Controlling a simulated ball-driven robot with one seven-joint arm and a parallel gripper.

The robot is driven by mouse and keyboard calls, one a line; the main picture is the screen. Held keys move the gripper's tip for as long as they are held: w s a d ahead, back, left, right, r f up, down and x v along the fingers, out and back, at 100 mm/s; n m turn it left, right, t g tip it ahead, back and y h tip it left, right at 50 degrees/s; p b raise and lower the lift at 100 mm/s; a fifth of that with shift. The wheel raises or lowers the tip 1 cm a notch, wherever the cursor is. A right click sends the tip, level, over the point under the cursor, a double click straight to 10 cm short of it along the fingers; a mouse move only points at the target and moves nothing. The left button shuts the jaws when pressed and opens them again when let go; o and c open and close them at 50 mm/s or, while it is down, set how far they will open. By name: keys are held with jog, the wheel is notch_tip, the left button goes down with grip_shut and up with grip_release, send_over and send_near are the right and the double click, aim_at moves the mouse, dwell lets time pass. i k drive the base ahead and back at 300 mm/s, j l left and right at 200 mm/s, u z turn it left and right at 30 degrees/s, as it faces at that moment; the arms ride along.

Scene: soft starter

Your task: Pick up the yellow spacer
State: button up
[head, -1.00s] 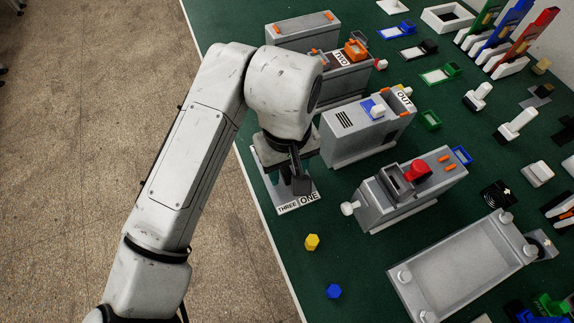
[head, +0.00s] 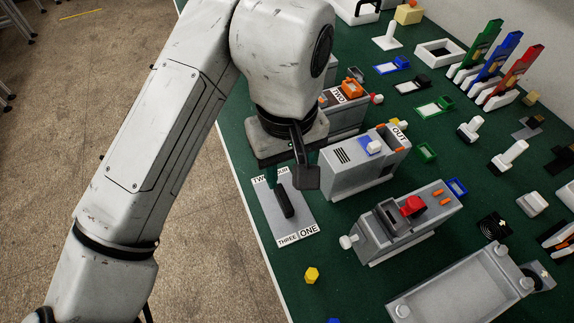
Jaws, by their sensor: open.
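The yellow spacer (head: 312,275) is a small hexagonal piece on the green table, near its left edge at the lower middle of the head view. Nothing touches it. My gripper (head: 290,192) is open, up and to the left of the spacer in the picture, over the grey labelled plate. I cannot see anything between the fingers.
A grey box with a red knob (head: 412,206) stands right of the spacer. A grey tray (head: 444,290) lies lower right. Table around the spacer is clear.

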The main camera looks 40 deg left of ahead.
aim_at(311, 275)
jog(key=u, duration=0.85)
jog(key=i+j, duration=0.1)
jog(key=j, duration=1.65)
jog(key=i+u, duration=0.05)
